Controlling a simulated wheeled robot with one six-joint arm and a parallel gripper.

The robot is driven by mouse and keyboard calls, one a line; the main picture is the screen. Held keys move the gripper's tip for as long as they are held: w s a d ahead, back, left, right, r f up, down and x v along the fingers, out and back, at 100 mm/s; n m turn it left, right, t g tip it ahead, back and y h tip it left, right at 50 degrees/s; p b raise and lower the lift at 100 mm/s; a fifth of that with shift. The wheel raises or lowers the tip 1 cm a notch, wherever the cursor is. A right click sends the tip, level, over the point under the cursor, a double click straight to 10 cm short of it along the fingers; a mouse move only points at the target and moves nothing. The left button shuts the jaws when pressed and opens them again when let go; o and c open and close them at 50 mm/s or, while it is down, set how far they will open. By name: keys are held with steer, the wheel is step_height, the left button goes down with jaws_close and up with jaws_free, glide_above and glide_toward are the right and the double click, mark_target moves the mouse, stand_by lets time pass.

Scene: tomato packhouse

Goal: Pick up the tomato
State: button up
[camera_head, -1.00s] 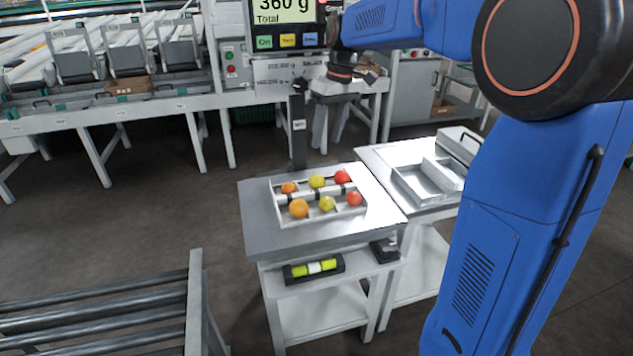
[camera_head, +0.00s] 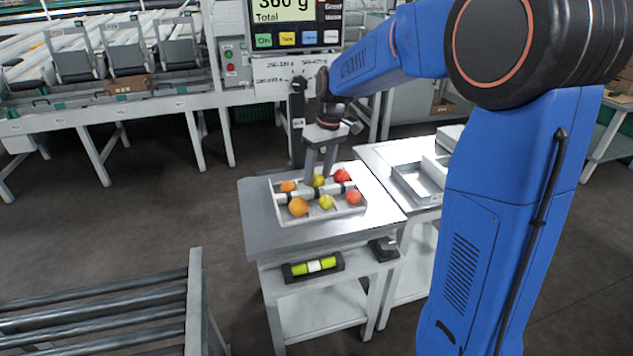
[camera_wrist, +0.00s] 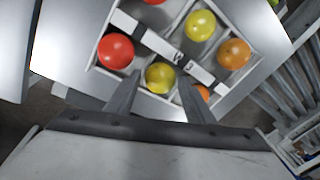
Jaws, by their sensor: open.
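A white divided tray (camera_head: 340,214) holds several tomatoes in two rows. The back row has an orange tomato (camera_head: 288,187), a yellow one (camera_head: 318,181) and a red one (camera_head: 342,175). The front row has an orange (camera_head: 298,207), a yellow-green (camera_head: 326,202) and a red tomato (camera_head: 354,197). My gripper (camera_head: 318,179) points down over the back row, fingers apart. In the wrist view the back yellow tomato (camera_wrist: 160,77) shows between the open fingertips (camera_wrist: 157,84); contact cannot be told. The back orange tomato (camera_wrist: 202,92) is partly hidden by a finger.
The tray lies on a metal-topped stand (camera_head: 262,226). A black-and-white bar (camera_wrist: 150,37) runs between the rows. A second table with a metal tray (camera_head: 410,184) is at right. A scale display (camera_head: 283,15) stands behind. A roller conveyor (camera_head: 100,318) is at front left.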

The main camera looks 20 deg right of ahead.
steer(key=shift+a+f, duration=0.1)
steer(key=shift+f, duration=0.3)
steer(key=c, duration=0.5)
